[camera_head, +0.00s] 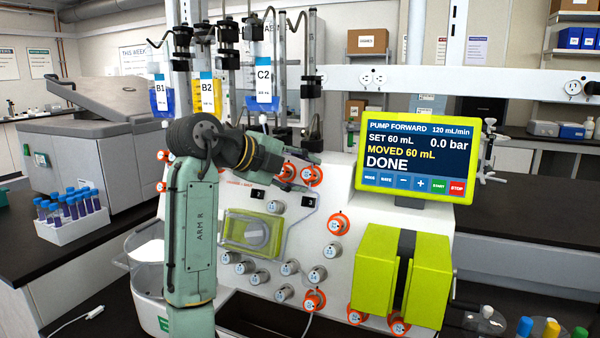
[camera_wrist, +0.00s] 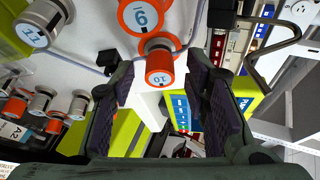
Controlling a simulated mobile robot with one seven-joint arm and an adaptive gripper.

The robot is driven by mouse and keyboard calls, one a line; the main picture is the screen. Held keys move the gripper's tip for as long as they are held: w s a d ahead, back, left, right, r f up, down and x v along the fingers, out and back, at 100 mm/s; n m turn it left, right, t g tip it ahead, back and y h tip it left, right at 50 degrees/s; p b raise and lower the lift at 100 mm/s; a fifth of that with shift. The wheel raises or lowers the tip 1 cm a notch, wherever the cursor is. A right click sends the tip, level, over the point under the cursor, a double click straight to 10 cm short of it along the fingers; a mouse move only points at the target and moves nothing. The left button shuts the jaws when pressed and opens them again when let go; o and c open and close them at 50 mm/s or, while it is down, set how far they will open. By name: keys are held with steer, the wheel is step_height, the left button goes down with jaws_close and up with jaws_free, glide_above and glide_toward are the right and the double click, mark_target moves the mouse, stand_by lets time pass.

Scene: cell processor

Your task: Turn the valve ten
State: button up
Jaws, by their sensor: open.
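Valve ten (camera_wrist: 160,72) is an orange knob with a blue-and-white label reading 10, in the upper middle of the wrist view. In the head view it appears to be the right one of two orange knobs (camera_head: 313,176) beside my fingers. My gripper (camera_wrist: 160,78) is open, with one dark padded finger on each side of the knob. Gaps show on both sides, so it is not gripped. In the head view my gripper (camera_head: 302,173) reaches right to the white panel (camera_head: 337,195), and its fingers partly hide the knobs.
Orange valve nine (camera_wrist: 140,14) sits close to valve ten. Grey knob eleven (camera_wrist: 35,30) and several other knobs are nearby. A lime-framed screen (camera_head: 418,155) reads DONE, moved 60 mL. Hanging bags (camera_head: 263,83) and metal poles stand above the panel.

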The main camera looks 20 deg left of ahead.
steer(key=v, duration=1.2)
stand_by(0.4)
